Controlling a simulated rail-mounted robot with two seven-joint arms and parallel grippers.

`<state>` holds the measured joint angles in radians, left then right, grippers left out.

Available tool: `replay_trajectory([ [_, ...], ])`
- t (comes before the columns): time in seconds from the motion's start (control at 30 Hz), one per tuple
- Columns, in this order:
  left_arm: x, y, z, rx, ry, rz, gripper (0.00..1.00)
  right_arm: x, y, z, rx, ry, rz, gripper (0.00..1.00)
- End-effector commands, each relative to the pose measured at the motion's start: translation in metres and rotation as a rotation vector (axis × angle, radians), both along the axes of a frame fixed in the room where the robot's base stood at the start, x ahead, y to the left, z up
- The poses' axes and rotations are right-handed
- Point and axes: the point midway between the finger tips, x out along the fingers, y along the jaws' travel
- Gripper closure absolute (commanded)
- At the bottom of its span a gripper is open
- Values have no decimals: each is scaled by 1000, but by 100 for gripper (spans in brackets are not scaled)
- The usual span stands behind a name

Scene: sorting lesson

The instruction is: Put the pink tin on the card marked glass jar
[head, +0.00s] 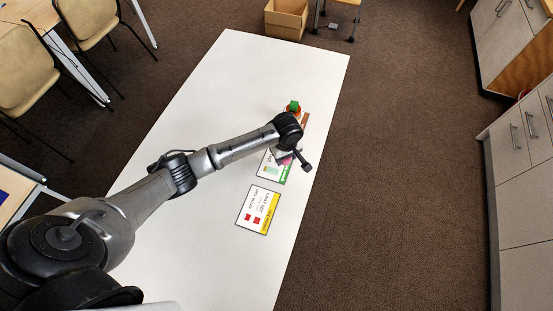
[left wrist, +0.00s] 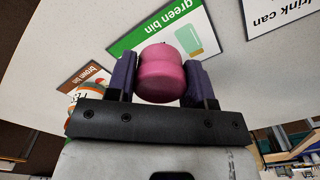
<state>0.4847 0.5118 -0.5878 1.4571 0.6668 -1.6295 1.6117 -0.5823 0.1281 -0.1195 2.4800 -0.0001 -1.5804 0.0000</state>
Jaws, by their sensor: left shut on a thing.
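The pink tin (left wrist: 161,74) is held between the two fingers of my left gripper (left wrist: 160,82) in the left wrist view. In the head view the left gripper (head: 287,156) is mostly hidden under its own arm, over the far part of the green-striped card (head: 272,170). In the left wrist view this card (left wrist: 150,42) reads "green bin" and shows a jar drawing; its title is out of sight there. The tin appears over this card; I cannot tell whether it touches it. My right gripper is not in view.
A card with a yellow strip (head: 258,212), reading "drink can" in the left wrist view (left wrist: 272,14), lies nearer. A brown-striped card (head: 305,119) lies beyond, with an orange and green object (head: 293,107) by it. The white table (head: 220,100) is otherwise mostly clear.

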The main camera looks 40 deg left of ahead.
Motion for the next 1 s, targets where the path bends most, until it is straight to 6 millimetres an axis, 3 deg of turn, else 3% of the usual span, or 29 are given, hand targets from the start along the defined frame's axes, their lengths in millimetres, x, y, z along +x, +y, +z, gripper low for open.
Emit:
replay_trajectory([
  [0.1,0,20,-14,2,1,2,77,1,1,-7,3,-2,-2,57],
  [0.3,1,37,-23,-1,0,1,77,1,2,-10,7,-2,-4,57],
  [0.53,1,40,-30,-2,1,0,77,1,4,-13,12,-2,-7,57],
  [0.8,1,40,-63,-1,0,0,77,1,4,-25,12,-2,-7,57],
  [1.0,1,40,-64,0,-1,-1,77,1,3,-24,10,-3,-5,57],
])
